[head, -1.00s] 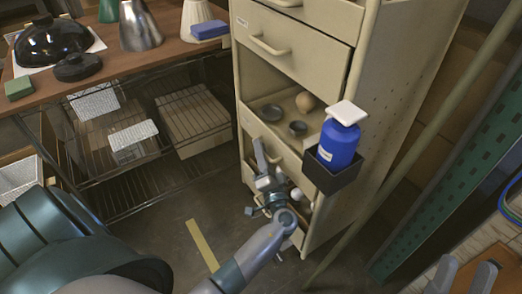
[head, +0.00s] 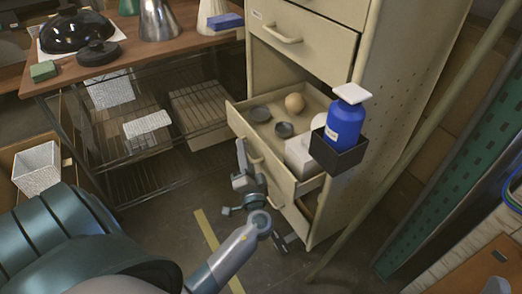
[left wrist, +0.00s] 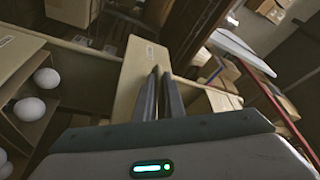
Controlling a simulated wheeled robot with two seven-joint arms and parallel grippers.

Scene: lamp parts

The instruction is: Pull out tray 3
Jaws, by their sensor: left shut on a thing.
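A cream tray (head: 272,168) sticks out of the cream cabinet (head: 395,75). It holds a tan ball (head: 294,102), two small grey dishes (head: 284,130) and a white block (head: 301,156). My left gripper (head: 243,158) is at the tray's front by its handle, with its fingers close together. In the left wrist view, the shut fingers (left wrist: 160,95) meet a cream labelled front panel (left wrist: 140,72); the exact grip on the handle is hidden. Only a small grey piece of my right gripper (head: 497,286) shows at the lower right edge, so its jaws cannot be judged.
A blue bottle (head: 344,122) stands in a black holder (head: 337,158) on the cabinet's side. A wooden table (head: 110,62) with lamp parts and a wire rack (head: 150,170) are at left. White balls (left wrist: 30,108) lie in a compartment.

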